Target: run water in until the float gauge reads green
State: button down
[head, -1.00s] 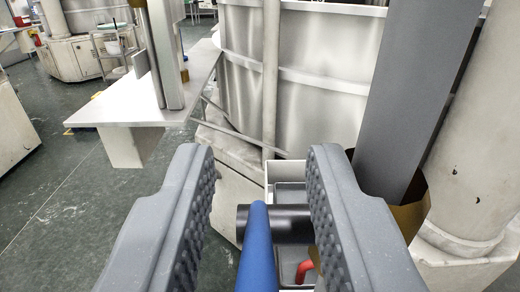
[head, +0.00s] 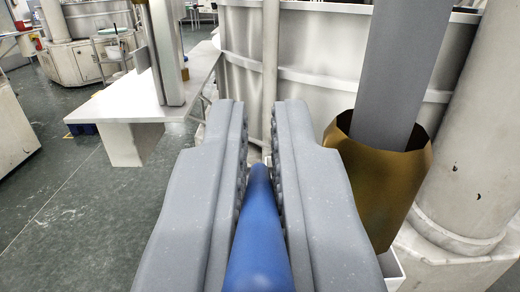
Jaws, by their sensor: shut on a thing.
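My gripper (head: 259,140) is shut on a blue handle (head: 259,240), with one padded jaw on each side of it. The handle is a smooth blue bar that runs from the bottom edge up between the fingers. No float gauge with a green mark can be made out, and no running water shows.
A brass-coloured collar (head: 375,190) surrounds a grey post (head: 397,75) to the right. A white column (head: 470,140) stands beyond it. A large metal tank (head: 320,60) is behind the gripper. A white table (head: 128,102) stands left; green floor (head: 80,210) is open there.

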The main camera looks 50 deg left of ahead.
jog(key=c, duration=1.6)
grip_release()
jog(key=shift+o, duration=0.2)
jog(key=shift+d, duration=0.1)
jog(key=v, duration=0.7)
jog(key=shift+s+d+b, duration=0.15)
jog(key=shift+b, duration=0.15)
jog(key=shift+f, duration=0.1)
